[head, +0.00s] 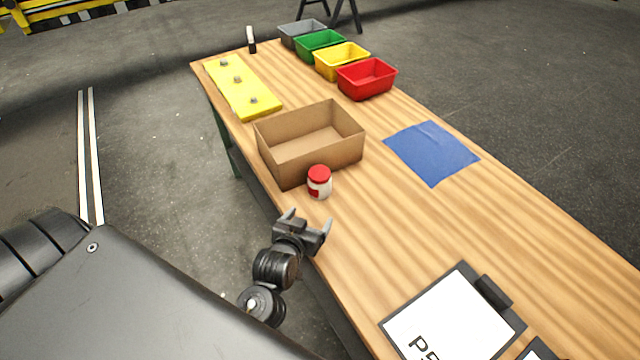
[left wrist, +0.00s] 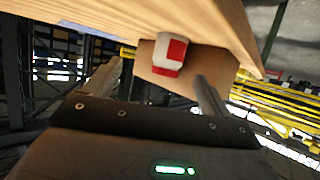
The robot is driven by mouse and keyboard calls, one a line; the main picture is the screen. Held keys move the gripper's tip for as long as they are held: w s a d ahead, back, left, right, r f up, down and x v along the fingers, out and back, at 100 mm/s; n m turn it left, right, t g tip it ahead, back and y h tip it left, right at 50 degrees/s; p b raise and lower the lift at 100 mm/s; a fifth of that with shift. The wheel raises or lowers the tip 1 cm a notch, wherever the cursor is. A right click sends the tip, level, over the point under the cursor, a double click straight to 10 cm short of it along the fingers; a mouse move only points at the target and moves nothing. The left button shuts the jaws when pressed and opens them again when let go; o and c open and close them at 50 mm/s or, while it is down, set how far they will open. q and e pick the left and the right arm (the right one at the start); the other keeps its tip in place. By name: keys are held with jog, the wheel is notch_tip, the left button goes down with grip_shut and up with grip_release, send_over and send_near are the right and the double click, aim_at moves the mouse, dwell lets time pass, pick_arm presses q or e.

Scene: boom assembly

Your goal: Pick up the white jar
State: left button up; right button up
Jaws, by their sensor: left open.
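The white jar (head: 319,184) has a red lid and a red label patch. It stands upright on the wooden table, close to the front corner of an open cardboard box. My left gripper (head: 307,222) is at the table's near edge, short of the jar, with its fingers open and nothing between them. In the left wrist view the jar (left wrist: 168,55) appears upside down beyond the open fingers (left wrist: 158,78), roughly between them and apart from both. My right gripper is in neither view.
The cardboard box (head: 346,158) stands just behind the jar. A blue cloth (head: 432,152) lies to the right, and a clipboard (head: 455,318) lies near the front. A yellow board (head: 240,90) and red (head: 366,80), yellow, green and grey bins stand farther back. The table around the jar's right is clear.

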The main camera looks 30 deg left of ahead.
aim_at(317, 181)
pick_arm(q)
jog(key=w+r+t+y, duration=0.1)
jog(key=w+a+r+n+t+y, duration=0.1)
jog(key=w, duration=0.1)
jog(key=shift+a+r, duration=0.15)
jog(key=shift+r, duration=0.25)
jog(key=p+x, duration=0.1)
jog(key=x, duration=0.3)
jog(key=shift+w+a, duration=0.1)
jog(key=shift+w, duration=0.2)
jog(key=shift+w+a+f, duration=0.1)
jog(key=shift+w+f, duration=0.05)
jog(key=shift+w, duration=0.25)
jog(key=shift+w+a+p, duration=0.1)
jog(key=shift+w+p, duration=0.1)
jog(key=shift+p, duration=0.3)
jog(key=p+x, duration=0.2)
jog(key=x, duration=0.2)
jog(key=shift+w+a+f, duration=0.2)
jog(key=shift+w+a, duration=0.05)
jog(key=shift+c, duration=0.3)
